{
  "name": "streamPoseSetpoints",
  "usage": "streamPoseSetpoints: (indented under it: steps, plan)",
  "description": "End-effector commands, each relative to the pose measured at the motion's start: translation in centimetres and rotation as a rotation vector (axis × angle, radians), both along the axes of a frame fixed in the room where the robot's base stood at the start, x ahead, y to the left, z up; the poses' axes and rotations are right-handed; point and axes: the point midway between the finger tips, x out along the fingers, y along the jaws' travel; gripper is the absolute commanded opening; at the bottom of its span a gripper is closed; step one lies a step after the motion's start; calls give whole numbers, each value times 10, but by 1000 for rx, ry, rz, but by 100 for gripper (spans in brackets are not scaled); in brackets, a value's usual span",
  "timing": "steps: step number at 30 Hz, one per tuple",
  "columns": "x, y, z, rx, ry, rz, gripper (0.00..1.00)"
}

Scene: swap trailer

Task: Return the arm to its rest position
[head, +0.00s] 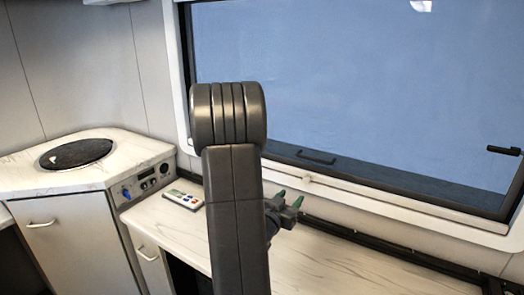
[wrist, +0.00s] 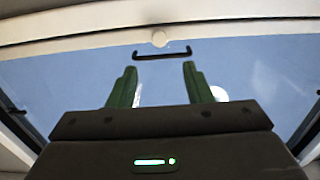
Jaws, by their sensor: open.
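My arm rises in the middle of the head view, with a dark upright link and a ribbed joint at its top. My gripper (head: 289,200) shows partly from behind that link, above the counter, with green fingertips. In the wrist view my gripper (wrist: 158,85) has its two green fingers spread apart, with nothing between them. Behind the fingers are the window (wrist: 240,65) and its dark handle bar (wrist: 162,54). The rest of the wrist is hidden behind my arm link in the head view.
A white marbled counter (head: 350,265) runs under the window (head: 370,90). A corner cabinet with a round dark plate (head: 76,154) and a control panel (head: 147,182) stands at the left.

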Motion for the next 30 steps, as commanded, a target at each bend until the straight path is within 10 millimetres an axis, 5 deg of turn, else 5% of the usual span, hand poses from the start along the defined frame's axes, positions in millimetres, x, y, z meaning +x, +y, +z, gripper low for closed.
streamPoseSetpoints:
  steps: [18,30]
  plan:
    - [99,-68,4,-1,-1,-3,46]
    - [96,-66,23,-1,-1,-1,46]
